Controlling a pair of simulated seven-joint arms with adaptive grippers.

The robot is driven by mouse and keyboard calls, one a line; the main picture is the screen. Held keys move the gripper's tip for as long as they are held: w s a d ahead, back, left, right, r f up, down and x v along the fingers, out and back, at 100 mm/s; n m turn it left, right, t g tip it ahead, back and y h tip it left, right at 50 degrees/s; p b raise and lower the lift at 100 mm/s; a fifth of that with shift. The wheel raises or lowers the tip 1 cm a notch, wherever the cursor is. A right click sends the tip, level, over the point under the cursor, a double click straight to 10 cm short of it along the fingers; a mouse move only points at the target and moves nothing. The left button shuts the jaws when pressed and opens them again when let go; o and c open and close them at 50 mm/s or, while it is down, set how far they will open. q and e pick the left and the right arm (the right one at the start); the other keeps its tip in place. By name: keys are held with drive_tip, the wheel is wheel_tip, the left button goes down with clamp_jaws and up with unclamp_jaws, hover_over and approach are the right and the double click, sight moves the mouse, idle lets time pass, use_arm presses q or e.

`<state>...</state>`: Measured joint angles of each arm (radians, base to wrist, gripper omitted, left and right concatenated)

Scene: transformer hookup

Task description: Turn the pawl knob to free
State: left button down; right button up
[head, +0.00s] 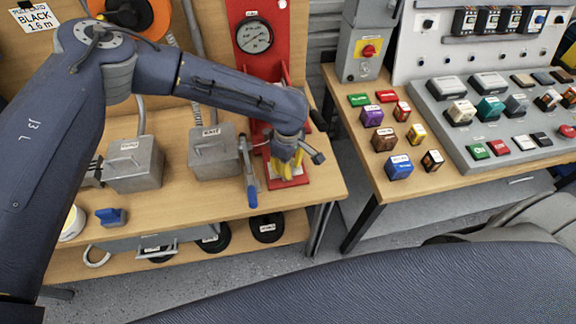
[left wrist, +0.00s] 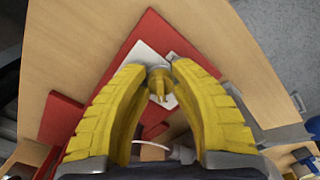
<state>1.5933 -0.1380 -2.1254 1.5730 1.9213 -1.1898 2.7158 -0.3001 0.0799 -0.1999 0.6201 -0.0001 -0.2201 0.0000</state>
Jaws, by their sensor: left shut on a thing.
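My left gripper (head: 285,177) has yellow fingers and points down over the red base (head: 303,178) of the red stand. In the left wrist view the left gripper (left wrist: 160,75) has its fingertips closed in on a small brass-coloured knob (left wrist: 158,84), with a finger on each side of it. The knob sits over a pale plate (left wrist: 143,53) on the red base. In the head view the knob is hidden by my fingers and wrist. I cannot read the knob's turned position. My right gripper is in neither view.
A blue-handled lever (head: 252,190) stands just left of my left gripper. Two grey boxes, one of them here (head: 135,165), sit further left. A gauge (head: 254,36) is on the red stand behind. The right table holds several coloured blocks and a sloped button panel (head: 465,150).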

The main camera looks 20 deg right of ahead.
use_arm(q)
drive_tip(key=shift+s+f, duration=0.1)
drive_tip(key=c, duration=1.2)
unclamp_jaws()
wheel_tip(320, 180, up, 12)
drive_tip(key=shift+r, duration=0.1)
